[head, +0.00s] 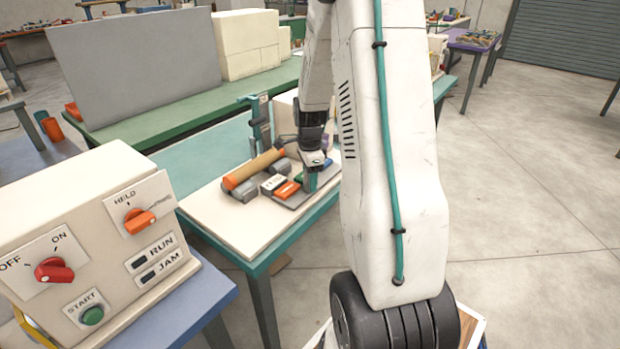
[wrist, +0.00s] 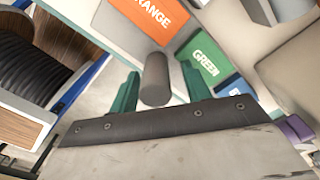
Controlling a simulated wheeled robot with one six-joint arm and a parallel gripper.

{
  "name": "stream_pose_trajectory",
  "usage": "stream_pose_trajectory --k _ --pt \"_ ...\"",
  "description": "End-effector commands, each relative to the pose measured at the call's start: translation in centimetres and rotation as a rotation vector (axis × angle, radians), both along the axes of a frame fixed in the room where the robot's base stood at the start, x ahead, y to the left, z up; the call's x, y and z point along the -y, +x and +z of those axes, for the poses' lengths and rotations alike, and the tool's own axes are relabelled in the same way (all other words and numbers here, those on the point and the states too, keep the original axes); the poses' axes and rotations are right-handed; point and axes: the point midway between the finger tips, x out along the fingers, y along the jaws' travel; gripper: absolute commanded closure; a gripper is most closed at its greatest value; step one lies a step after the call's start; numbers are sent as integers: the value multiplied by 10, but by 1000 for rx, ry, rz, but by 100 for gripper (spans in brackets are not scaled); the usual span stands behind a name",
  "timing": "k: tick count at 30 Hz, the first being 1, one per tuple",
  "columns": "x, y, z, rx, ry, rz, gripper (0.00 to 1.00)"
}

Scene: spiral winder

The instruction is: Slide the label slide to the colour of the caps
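The label slide is in the wrist view, with an ORANGE label (wrist: 152,16), a GREEN label (wrist: 206,60) and a blue label (wrist: 236,88) in a row. A grey round peg (wrist: 155,82) stands between the teal fingers of my gripper (wrist: 160,72). Gaps show on both sides of the peg, so the fingers look open around it. In the head view my gripper (head: 312,176) is low over the right end of the slide, beside the orange label (head: 287,189). A brown tube (head: 254,168) with orange caps (head: 229,183) lies behind the labels. The slide's pointer is not clear.
A control box (head: 85,230) with a red OFF/ON knob, an orange knob, RUN and JAM windows and a green START button stands at left front. A grey-blue upright bracket (head: 260,125) stands behind the tube. The pale board (head: 235,225) is bare at its front left.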

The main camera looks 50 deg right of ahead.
Motion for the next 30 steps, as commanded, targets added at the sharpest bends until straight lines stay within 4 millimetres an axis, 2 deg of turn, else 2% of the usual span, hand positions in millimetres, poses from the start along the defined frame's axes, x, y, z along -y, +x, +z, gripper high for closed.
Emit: stream_pose_trajectory --k 5,8,15,21,30 --pt "-2 1 1 1 1 2 52" --pt "-1 1 10 1 0 2 52" --pt "0 0 50 3 -2 0 52" --pt "1 0 74 1 -1 -1 52" --pt "0 -1 78 -1 1 -1 52"
